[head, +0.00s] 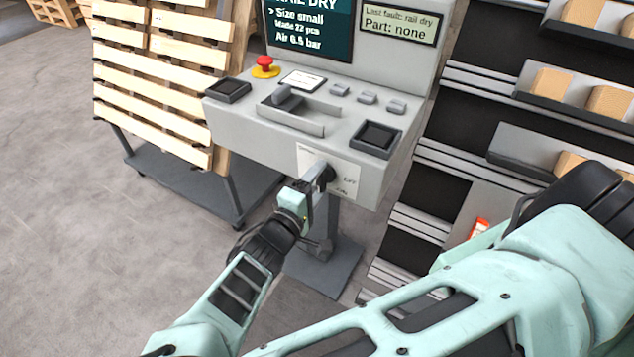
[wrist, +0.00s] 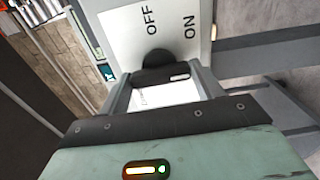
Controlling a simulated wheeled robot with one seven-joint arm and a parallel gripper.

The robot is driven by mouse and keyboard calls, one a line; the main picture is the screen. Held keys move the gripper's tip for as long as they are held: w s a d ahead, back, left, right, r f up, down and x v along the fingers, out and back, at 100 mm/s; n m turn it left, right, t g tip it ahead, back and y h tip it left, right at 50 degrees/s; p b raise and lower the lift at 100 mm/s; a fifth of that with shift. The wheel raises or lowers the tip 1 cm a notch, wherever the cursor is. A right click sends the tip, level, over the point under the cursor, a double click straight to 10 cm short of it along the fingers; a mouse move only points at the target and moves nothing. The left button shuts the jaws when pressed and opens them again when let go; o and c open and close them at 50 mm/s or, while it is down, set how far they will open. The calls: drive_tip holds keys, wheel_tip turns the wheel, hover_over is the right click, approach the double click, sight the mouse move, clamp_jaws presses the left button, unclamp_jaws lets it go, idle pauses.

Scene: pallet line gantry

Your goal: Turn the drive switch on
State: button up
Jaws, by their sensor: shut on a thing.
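The drive switch is a black rotary knob (head: 327,174) on a white label plate (head: 346,184) on the front face of the grey control console. In the wrist view the knob (wrist: 158,64) lies between the fingers, with a small pale mark on its right side. The words OFF and ON are printed on the plate (wrist: 130,30) above and to the right of it. My gripper (head: 318,177) is at the console front, shut on the knob; it also shows in the wrist view (wrist: 163,85). The fingers partly hide the knob, so its exact setting is hard to read.
The console top (head: 252,122) carries a red emergency button (head: 265,65), a grey handle and several small buttons. Its screen (head: 310,25) reads "RAIL DRY". A wooden pallet on a cart (head: 160,90) stands left; shelving (head: 480,110) stands right. Floor at left is clear.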

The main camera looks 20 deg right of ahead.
idle(0.6)
drive_tip(key=o, duration=1)
